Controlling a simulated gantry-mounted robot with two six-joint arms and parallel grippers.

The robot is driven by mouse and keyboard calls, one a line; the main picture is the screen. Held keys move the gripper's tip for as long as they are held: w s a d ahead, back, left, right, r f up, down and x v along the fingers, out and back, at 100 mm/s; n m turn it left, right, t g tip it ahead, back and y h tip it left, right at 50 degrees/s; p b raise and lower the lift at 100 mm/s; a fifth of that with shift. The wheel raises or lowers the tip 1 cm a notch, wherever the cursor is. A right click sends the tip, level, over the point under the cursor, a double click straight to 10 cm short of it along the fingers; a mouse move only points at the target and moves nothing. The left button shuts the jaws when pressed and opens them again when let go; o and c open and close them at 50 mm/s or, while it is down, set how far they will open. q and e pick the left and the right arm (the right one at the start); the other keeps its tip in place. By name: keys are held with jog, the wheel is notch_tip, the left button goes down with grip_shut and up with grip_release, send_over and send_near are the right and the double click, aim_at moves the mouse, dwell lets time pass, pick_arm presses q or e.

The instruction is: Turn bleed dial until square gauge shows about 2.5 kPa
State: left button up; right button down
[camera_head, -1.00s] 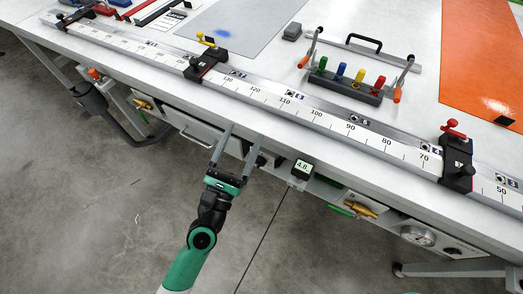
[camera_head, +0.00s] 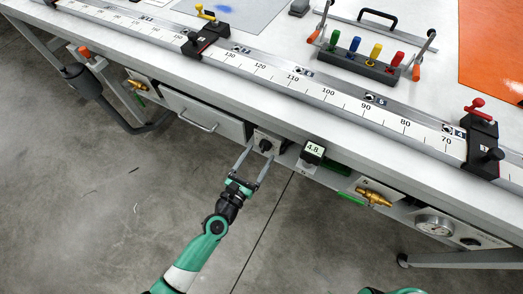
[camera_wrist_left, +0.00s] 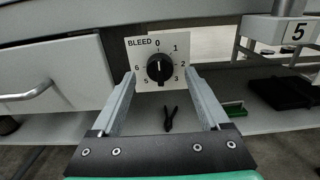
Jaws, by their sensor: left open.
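The bleed dial (camera_head: 265,145) is a black knob on a white plate under the table's front edge. In the left wrist view the dial (camera_wrist_left: 159,68) has marks from 0 to 6 around it, and its white pointer line is up near 0. The square gauge (camera_head: 313,149) to its right reads 4.8; its unit is too small to read. My left gripper (camera_head: 260,156) is open in front of the dial. In the wrist view its two fingers (camera_wrist_left: 159,75) appear on either side of the knob, apart from it. My right gripper is out of view.
A drawer (camera_head: 205,117) with a bar handle is left of the dial. A brass valve (camera_head: 373,196) and a round gauge (camera_head: 434,223) are to the right. The long ruler rail (camera_head: 345,101) runs along the table above. The floor in front is clear.

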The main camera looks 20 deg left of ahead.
pick_arm(q)
jog(key=shift+w+d, duration=0.1)
jog(key=shift+w, duration=1.05)
grip_shut()
